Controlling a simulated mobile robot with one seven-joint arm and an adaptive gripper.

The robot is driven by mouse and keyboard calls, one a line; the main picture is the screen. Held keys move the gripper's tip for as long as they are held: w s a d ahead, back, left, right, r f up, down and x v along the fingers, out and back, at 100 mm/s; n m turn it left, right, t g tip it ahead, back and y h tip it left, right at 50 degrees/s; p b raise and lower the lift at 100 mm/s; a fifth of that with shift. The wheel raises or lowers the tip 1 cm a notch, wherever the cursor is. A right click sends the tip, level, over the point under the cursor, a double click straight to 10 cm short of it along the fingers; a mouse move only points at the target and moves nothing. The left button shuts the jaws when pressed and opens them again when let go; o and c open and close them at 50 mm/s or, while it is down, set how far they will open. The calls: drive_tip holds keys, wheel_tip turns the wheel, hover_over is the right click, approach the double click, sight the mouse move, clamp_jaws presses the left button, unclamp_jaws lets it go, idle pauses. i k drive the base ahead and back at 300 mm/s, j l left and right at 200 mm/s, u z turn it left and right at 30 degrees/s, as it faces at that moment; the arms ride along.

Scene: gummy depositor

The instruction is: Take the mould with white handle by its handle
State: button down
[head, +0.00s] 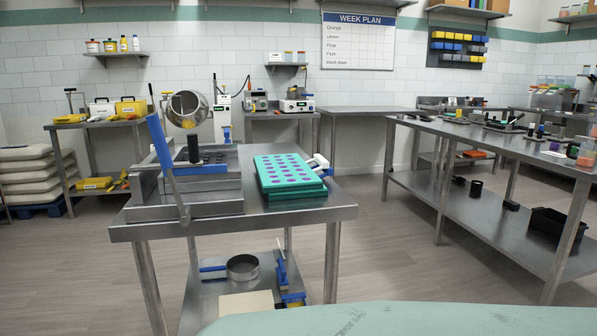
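A teal mould (283,172) with rows of purple-filled cavities lies flat on the steel table (330,207), right of the depositor. It seems to rest on another teal layer. White and blue parts (319,162) show at its right edge. They may be a handle, but they are too small to tell whether they are joined to the mould. My gripper is not in view.
The depositor frame (190,205) with a raised blue lever (158,138) fills the table's left half. A sieve (242,267) sits on the lower shelf. A long cluttered bench (490,137) stands right, with clear floor between.

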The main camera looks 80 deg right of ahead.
sight(280, 173)
drive_tip(key=z, duration=2.35)
drive_tip(key=l+u, duration=0.15)
drive_tip(key=u, duration=0.35)
drive_tip(key=l+u, duration=0.3)
drive_tip(key=l, duration=0.25)
drive_tip(key=l+u, duration=0.3)
drive_tip(key=l, duration=0.9)
drive_tip(key=k+l+u, duration=0.1)
drive_tip(key=l, duration=0.5)
drive_tip(key=k+l, duration=0.15)
drive_tip(key=l, duration=1.1)
drive_tip(key=k+u, duration=0.05)
